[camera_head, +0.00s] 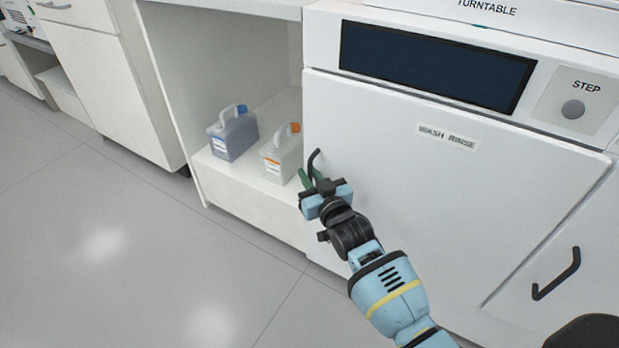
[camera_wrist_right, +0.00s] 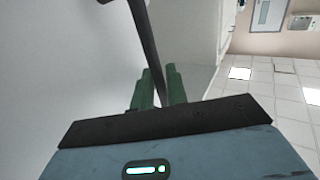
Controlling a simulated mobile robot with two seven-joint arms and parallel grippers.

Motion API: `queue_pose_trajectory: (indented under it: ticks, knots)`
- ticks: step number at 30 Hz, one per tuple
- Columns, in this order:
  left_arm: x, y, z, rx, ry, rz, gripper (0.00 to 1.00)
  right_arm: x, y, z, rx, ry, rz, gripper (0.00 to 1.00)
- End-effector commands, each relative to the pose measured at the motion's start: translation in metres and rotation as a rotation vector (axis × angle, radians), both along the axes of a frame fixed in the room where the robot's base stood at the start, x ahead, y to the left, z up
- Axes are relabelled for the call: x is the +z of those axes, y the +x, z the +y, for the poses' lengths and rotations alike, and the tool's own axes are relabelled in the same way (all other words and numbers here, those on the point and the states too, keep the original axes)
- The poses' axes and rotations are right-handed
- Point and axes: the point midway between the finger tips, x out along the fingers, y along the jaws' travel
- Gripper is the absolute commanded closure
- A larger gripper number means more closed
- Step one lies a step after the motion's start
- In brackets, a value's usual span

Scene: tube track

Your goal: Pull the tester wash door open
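The wash door (camera_head: 420,200) is a white panel marked "WASH RINSE" below the dark display, and it looks flush with the machine front. Its dark curved handle (camera_head: 313,158) is at the door's left edge. My right gripper (camera_head: 313,179) is at this handle, with its green fingers on either side of the bar. The lower part of the handle is hidden by the gripper. My left gripper is not in view.
An open white cubby left of the door holds a blue-grey jug (camera_head: 234,134) and a pale jug with an orange cap (camera_head: 281,153). Another dark handle (camera_head: 557,275) is at lower right. The grey floor (camera_head: 130,250) at left is clear.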

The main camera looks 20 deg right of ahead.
Motion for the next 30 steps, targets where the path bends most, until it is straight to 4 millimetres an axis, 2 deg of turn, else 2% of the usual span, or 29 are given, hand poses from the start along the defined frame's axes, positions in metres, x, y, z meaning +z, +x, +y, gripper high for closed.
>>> queue_pose_trajectory:
  ticks: [7,10,22,26,30]
  knots:
    - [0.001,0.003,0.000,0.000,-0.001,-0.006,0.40,0.000,0.000,0.000,0.000,0.000,0.000,0.86]
    - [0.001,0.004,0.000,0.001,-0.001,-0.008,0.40,0.000,0.000,0.000,0.000,0.000,0.000,1.00]
    - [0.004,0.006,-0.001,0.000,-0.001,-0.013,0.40,0.000,-0.002,0.002,0.007,0.000,0.001,1.00]
    - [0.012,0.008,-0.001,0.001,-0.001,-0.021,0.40,0.002,-0.012,0.011,0.033,-0.001,0.001,1.00]
    - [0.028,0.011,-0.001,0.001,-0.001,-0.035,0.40,0.004,-0.033,0.030,0.091,-0.003,0.002,1.00]
